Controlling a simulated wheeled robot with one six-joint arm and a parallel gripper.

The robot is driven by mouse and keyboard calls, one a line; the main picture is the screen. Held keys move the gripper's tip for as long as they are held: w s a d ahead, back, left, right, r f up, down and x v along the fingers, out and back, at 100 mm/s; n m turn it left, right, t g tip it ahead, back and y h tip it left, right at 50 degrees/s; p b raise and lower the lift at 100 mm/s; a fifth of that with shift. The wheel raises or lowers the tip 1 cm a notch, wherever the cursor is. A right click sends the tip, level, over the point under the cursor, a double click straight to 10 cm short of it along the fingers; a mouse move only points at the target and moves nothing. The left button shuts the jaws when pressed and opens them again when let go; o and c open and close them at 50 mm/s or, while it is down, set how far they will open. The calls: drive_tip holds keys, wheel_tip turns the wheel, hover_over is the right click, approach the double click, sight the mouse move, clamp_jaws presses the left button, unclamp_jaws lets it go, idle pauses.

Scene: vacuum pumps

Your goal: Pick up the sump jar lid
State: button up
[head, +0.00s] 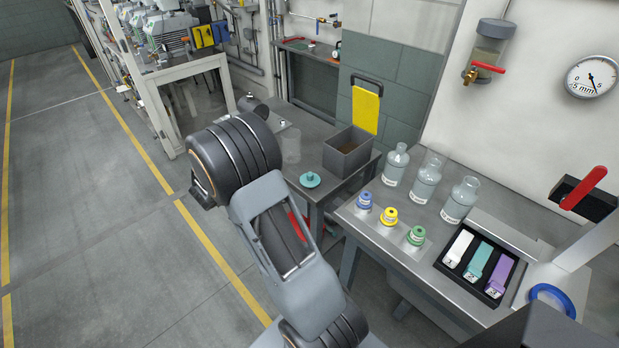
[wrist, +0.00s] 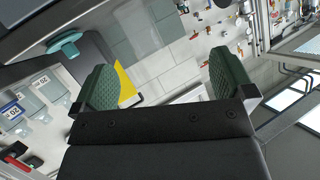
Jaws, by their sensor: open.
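The sump jar lid appears to be the teal round lid with a small knob (head: 310,180), lying on the grey side table (head: 325,178). It also shows at the upper left of the wrist view as a teal disc (wrist: 65,43). A clear glass jar (head: 291,146) stands behind it on the same table. My gripper (wrist: 162,75) shows in the wrist view with its two green padded fingers wide apart and nothing between them. The lid is outside the fingers, to their left in that view. In the head view my arm stands left of the lid, and I cannot make out the fingers.
A grey open bin (head: 348,152) with a yellow board (head: 365,110) behind it stands right of the lid. The right bench carries glass bottles (head: 426,178), blue, yellow and green caps (head: 389,216), and a black tray (head: 470,275). The floor at left is clear.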

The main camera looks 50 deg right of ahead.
sight(307, 177)
drive_tip(key=s+d+f+m+g+h, duration=0.1)
drive_tip(key=s+d+f+g, duration=0.1)
drive_tip(key=s+d+g, duration=0.1)
drive_tip(key=s+d+f+m+g+h+p, duration=0.1)
drive_tip(key=s+d+g, duration=0.2)
drive_tip(key=s, duration=0.1)
drive_tip(key=s+d+f+m+g+p, duration=0.1)
drive_tip(key=s+d+f+m+g, duration=0.1)
drive_tip(key=s+d+g, duration=0.1)
drive_tip(key=shift+s+d+f+g+h, duration=0.3)
drive_tip(key=shift+s+d+f+h, duration=0.05)
drive_tip(key=shift+s+d+h, duration=0.1)
drive_tip(key=shift+w+p+x, duration=0.15)
drive_tip(key=shift+p+x, duration=0.3)
drive_tip(key=shift+x, duration=1.15)
drive_tip(key=shift+w+p+x, duration=0.1)
drive_tip(key=shift+p+x, duration=0.35)
drive_tip(key=shift+x, duration=1.2)
drive_tip(key=shift+c, duration=0.2)
drive_tip(key=c, duration=0.9)
